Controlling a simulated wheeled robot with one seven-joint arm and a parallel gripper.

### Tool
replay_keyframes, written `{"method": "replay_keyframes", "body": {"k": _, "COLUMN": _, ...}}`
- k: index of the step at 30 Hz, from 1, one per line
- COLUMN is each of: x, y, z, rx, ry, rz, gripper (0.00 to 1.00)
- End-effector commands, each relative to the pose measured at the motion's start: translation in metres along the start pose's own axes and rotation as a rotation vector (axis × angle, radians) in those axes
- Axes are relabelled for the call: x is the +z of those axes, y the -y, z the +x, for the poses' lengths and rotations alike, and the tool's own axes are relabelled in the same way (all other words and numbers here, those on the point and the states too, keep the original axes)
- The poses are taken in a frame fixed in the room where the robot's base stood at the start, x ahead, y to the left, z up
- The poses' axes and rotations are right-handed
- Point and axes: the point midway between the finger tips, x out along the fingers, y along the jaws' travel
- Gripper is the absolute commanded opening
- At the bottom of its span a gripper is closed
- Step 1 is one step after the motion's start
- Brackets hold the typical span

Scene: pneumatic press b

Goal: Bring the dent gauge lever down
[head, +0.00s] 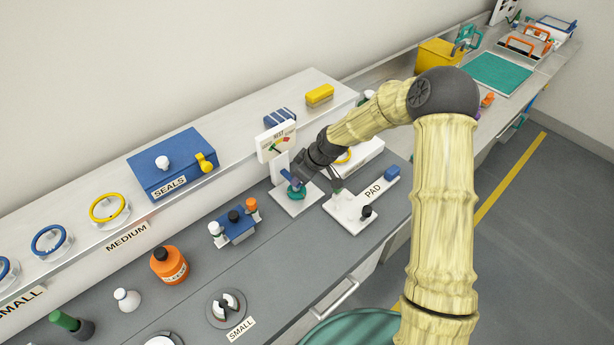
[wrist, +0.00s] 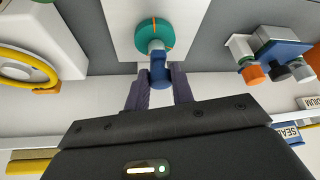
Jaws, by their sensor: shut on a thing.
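The dent gauge shows in the head view as a white dial plate marked REST (head: 276,141) above a white base (head: 292,206) with a teal disc (head: 296,193). In the wrist view the teal disc (wrist: 153,36) carries an orange line, and a short silver rod ends in the blue lever grip (wrist: 159,72). My gripper (wrist: 159,84) has its two dark purple fingers on either side of this blue grip, shut on it. In the head view my wrist and fingers partly hide the lever, so its angle is hard to tell.
The PAD plate (head: 350,214) with a dark knob stands close on the right. A blue block with several coloured knobs (head: 236,225) stands on the left. The raised shelf with a blue SEALS box (head: 172,164) runs behind.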

Motion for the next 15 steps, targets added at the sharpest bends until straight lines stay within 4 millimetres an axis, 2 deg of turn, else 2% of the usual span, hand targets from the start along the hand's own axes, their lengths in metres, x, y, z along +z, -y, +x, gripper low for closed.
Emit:
{"method": "replay_keyframes", "body": {"k": 13, "x": -0.0008, "y": 0.0027, "z": 0.0019, "rx": -0.001, "ry": -0.006, "rz": -0.007, "gripper": 0.00}}
{"method": "replay_keyframes", "body": {"k": 14, "x": -0.0008, "y": 0.0027, "z": 0.0020, "rx": -0.001, "ry": -0.006, "rz": -0.007, "gripper": 0.26}}
{"method": "replay_keyframes", "body": {"k": 15, "x": -0.0007, "y": 0.0027, "z": 0.0020, "rx": -0.001, "ry": -0.006, "rz": -0.007, "gripper": 0.34}}
